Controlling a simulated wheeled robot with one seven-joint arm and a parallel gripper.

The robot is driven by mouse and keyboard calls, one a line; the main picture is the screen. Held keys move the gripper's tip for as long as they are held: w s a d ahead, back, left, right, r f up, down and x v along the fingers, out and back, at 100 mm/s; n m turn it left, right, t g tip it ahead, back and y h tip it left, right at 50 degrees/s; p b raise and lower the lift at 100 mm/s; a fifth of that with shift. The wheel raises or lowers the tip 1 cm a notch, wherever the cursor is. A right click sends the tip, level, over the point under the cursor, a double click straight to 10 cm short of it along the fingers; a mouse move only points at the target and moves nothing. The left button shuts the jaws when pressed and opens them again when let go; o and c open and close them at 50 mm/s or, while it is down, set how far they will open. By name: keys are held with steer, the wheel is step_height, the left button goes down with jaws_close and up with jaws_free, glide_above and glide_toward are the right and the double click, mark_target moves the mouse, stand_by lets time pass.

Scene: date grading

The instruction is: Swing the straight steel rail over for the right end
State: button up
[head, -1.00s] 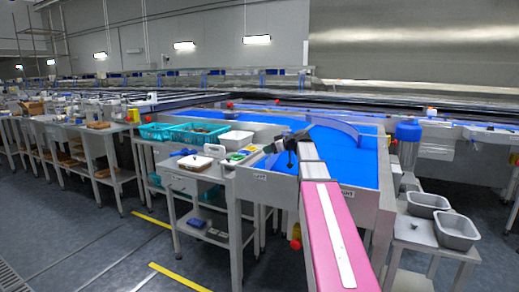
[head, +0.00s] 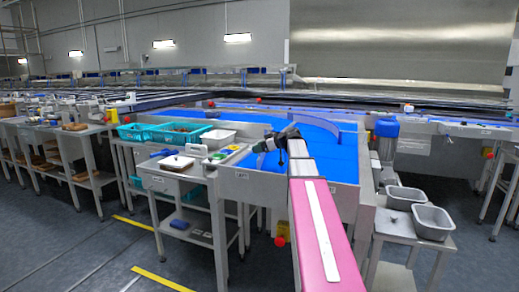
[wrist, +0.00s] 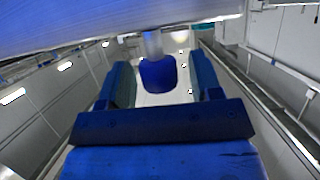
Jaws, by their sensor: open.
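My gripper (head: 264,146) is small and dark in the head view, over the near left part of the blue belt. In the wrist view its two blue fingers (wrist: 160,80) stand apart. A blue knob (wrist: 157,74) on a short pale post shows between them, with gaps at its sides; I cannot tell if it touches either finger. A blurred, straight grey-blue bar (wrist: 100,27), possibly the steel rail, crosses the top of the wrist view. In the head view I cannot make out the straight rail; my arm and gripper cover part of the belt.
A side table (head: 190,170) with a white tray and teal crates (head: 180,132) is left. A blue motor (head: 386,128) and grey tubs (head: 433,221) are right. Open floor lies front left.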

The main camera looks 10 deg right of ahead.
step_height(320, 180, up, 4)
steer(key=shift+r, duration=0.1)
steer(key=s+a+r, duration=0.4)
steer(key=a+r, duration=0.2)
steer(key=a, duration=0.4)
steer(key=shift+s+a+r, duration=0.35)
